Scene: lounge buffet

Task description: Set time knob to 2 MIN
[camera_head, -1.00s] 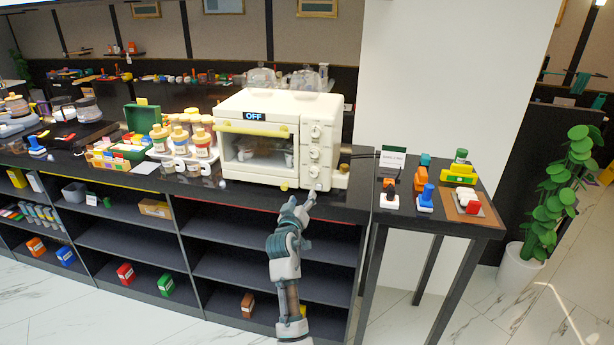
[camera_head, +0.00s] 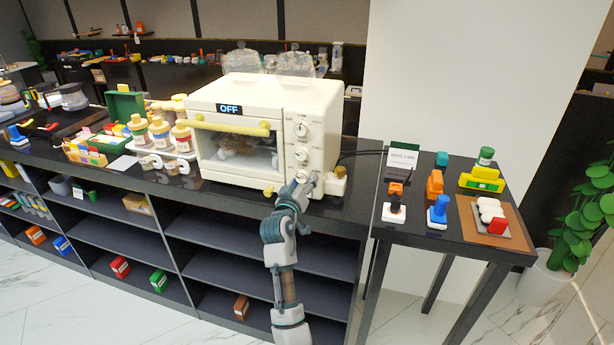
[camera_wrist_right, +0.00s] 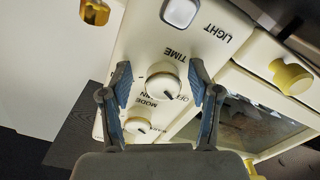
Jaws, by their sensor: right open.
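The cream toaster oven (camera_head: 240,97) stands on the black counter, its display reading OFF. Its control panel with several knobs is on the right of its front. In the right wrist view the panel looks upside down. The TIME knob (camera_wrist_right: 160,83) is between my right gripper's fingers (camera_wrist_right: 163,92), and its dark pointer mark is toward the OFF label. The fingers stand apart on either side, with no clear contact visible. A second knob by the MODE label (camera_wrist_right: 138,125) is further down. In the head view my right gripper (camera_head: 300,187) is at the panel's lower part. My left gripper is out of view.
The oven door has a yellow handle (camera_head: 232,127). Bottles on a white rack (camera_head: 160,153) stand left of the oven. A side table (camera_head: 450,243) with stamps and small blocks is at right. A square white LIGHT button (camera_wrist_right: 180,12) is near the TIME knob.

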